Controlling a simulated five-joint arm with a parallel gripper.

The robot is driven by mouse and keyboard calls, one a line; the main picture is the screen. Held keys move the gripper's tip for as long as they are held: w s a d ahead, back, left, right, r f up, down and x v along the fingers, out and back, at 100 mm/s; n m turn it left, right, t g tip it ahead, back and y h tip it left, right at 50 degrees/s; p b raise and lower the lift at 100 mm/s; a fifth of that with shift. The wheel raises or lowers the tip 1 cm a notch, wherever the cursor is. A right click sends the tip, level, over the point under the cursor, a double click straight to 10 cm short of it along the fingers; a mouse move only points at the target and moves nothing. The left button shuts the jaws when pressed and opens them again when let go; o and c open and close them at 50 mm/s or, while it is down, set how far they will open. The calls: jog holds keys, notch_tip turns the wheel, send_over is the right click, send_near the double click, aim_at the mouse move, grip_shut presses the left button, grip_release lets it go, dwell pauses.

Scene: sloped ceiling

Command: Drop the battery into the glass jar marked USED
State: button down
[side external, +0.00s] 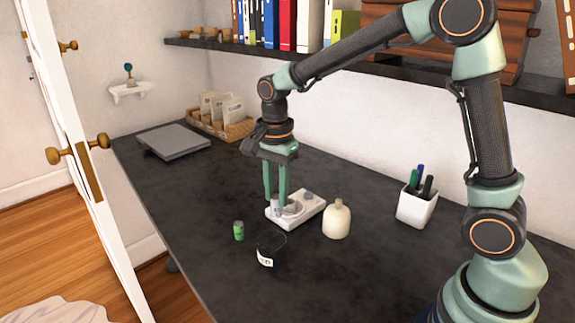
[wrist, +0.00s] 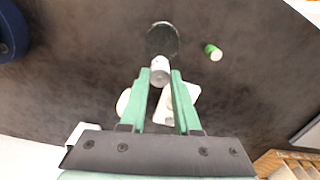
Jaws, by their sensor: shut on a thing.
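My gripper (side external: 277,206) points down over the desk, shut on a short silver-white cylinder that looks like a battery (wrist: 160,66); its fingertips also show in the wrist view (wrist: 160,76). The held battery is beside the white device in the side view; its height above the desk is hard to judge. The glass jar (side external: 270,249) is dark and see-through with a white label, too small to read surely. It stands in front of the gripper and also shows in the wrist view (wrist: 162,38).
A white device (side external: 310,206) with a round dish lies beside the fingers. A cream bottle (side external: 337,219) stands right of the jar, a pen cup (side external: 415,206) farther right. A grey flat device (side external: 175,141) and envelope tray (side external: 233,129) are at the back left. The front-left desk is clear.

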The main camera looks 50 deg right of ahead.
jog(key=shift+f, duration=1.35)
jog(key=c, duration=0.5)
grip_release()
jog(key=shift+c, duration=0.2)
jog(key=shift+r, duration=0.15)
notch_tip(320, 180, up, 12)
